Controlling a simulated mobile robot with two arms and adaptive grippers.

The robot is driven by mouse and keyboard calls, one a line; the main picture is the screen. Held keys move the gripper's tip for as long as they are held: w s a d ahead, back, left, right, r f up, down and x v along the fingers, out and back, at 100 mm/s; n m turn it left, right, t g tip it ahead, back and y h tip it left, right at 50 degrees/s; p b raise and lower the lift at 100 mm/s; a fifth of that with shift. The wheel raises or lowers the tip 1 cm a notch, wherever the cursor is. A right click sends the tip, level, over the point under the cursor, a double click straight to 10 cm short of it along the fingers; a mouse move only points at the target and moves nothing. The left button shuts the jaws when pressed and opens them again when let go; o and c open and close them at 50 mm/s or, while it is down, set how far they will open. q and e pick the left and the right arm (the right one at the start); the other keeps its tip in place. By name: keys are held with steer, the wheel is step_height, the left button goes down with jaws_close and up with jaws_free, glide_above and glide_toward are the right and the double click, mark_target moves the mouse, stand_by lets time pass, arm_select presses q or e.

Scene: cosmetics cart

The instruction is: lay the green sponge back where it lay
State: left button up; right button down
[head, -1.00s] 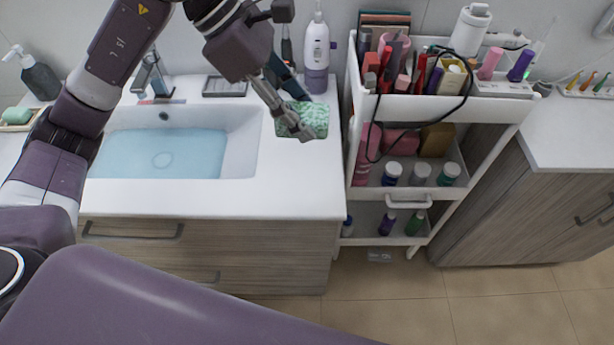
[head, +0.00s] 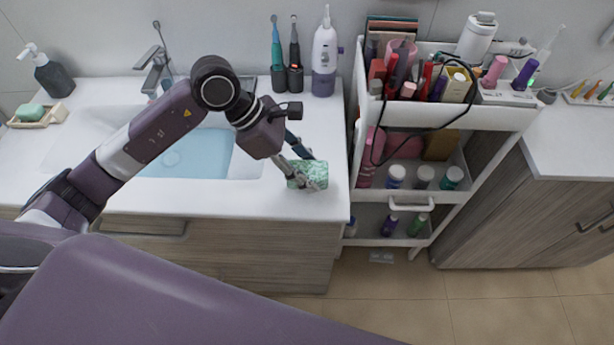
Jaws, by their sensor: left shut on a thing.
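The green sponge (head: 306,169) is a pale green speckled block at the right part of the white sink counter (head: 262,203). My left gripper (head: 306,172) is shut on it, with its fingers across the sponge. The sponge is over the counter to the right of the basin; I cannot tell whether it touches the surface. Part of it is hidden by the fingers. My right gripper is not in view.
The basin (head: 185,155) holds blue water. Toothbrushes (head: 277,55) and a white and purple water flosser (head: 325,55) stand behind the sponge. A crowded cart (head: 455,113) stands right. A soap dish (head: 40,117) is far left.

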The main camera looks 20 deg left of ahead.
arm_select(q)
step_height(320, 180, down, 4)
steer(key=shift+r+p, duration=0.1)
steer(key=shift+p, duration=0.3)
steer(key=shift+f, duration=0.25)
steer(key=o, duration=1)
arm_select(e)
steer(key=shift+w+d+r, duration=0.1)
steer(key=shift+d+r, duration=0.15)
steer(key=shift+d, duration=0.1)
arm_select(q)
steer(key=shift+r, duration=0.15)
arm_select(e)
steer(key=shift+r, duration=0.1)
arm_select(q)
steer(key=b+v, duration=0.2)
steer(key=v, duration=1)
steer(key=shift+b, duration=0.35)
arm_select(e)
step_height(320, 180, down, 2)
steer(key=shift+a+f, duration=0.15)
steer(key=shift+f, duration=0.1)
